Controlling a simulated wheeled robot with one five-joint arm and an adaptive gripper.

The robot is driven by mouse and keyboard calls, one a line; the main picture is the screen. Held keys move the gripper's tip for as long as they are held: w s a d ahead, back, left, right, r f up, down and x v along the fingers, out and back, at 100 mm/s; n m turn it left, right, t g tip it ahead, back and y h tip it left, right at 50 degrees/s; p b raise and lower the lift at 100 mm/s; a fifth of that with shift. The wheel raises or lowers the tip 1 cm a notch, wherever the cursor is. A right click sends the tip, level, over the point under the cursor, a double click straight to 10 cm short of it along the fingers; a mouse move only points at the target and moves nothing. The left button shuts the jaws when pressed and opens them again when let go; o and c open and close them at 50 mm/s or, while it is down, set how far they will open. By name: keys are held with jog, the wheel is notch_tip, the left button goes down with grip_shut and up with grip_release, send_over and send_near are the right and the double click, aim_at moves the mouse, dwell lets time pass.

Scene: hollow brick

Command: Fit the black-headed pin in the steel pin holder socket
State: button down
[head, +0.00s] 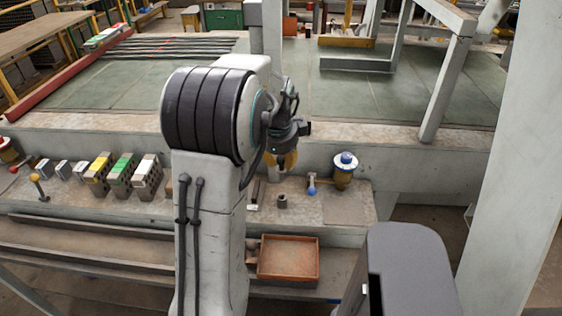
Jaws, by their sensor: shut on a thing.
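My gripper (284,158) hangs over the low bench, partly hidden behind my arm, with its jaws pointing down. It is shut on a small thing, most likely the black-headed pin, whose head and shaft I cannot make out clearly. No other black-headed pin stands out on the bench. A small dark grey cylinder (282,201), which looks like the steel pin holder socket, stands upright on the bench below my gripper and apart from it. Its opening is too small to see into.
An orange tray (289,258) sits lower in front. A pale post (520,180) rises at right.

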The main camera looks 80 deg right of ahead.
aim_at(282, 171)
jog(key=shift+f+b, duration=1.75)
jog(key=shift+f, duration=1.05)
jog(key=shift+d+r, duration=0.1)
jog(key=shift+s+b, duration=0.1)
jog(key=shift+b, duration=0.35)
jog(key=shift+f+b, duration=2.2)
jog(key=shift+f, duration=0.25)
jog(key=c, duration=1)
grip_release()
jog(key=shift+c, duration=0.2)
jog(key=shift+r, duration=0.1)
jog(key=v, duration=1.1)
jog(key=shift+a+r, duration=0.35)
